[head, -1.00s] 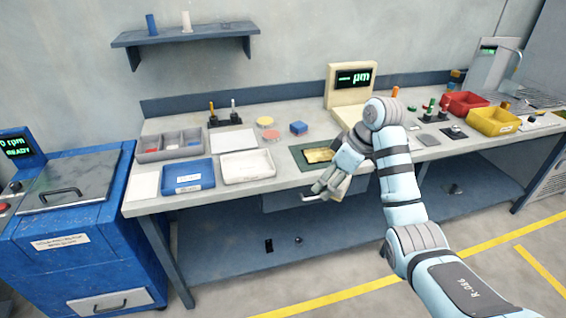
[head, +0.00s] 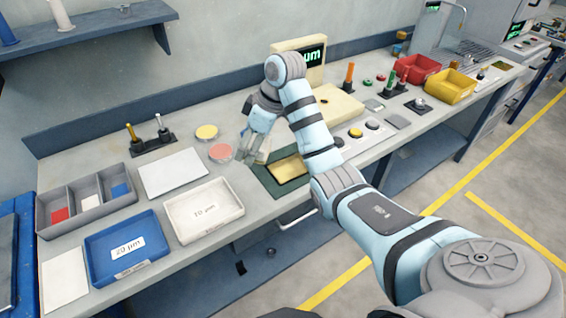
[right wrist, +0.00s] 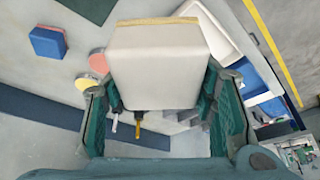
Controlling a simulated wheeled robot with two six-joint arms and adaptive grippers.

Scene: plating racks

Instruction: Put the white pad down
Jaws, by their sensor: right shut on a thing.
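My right gripper (head: 254,150) is shut on the white pad (right wrist: 155,66), a pale block with a thin tan layer along one edge. The right wrist view shows the pad between the two dark green fingers (right wrist: 158,92). In the head view the pad (head: 263,152) is mostly hidden by the gripper, which is over the bench near the pink disc and the back left of the green mat (head: 262,180). I cannot tell the pad's exact height above the bench. My left gripper is not in view.
A gold plate (head: 290,168) lies on the mat. Pink (head: 221,152) and yellow (head: 206,132) discs lie left of the gripper; a blue block (right wrist: 47,42) shows in the wrist view. White (head: 205,212) and blue (head: 125,246) trays stand front left. The display unit (head: 335,104) stands behind.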

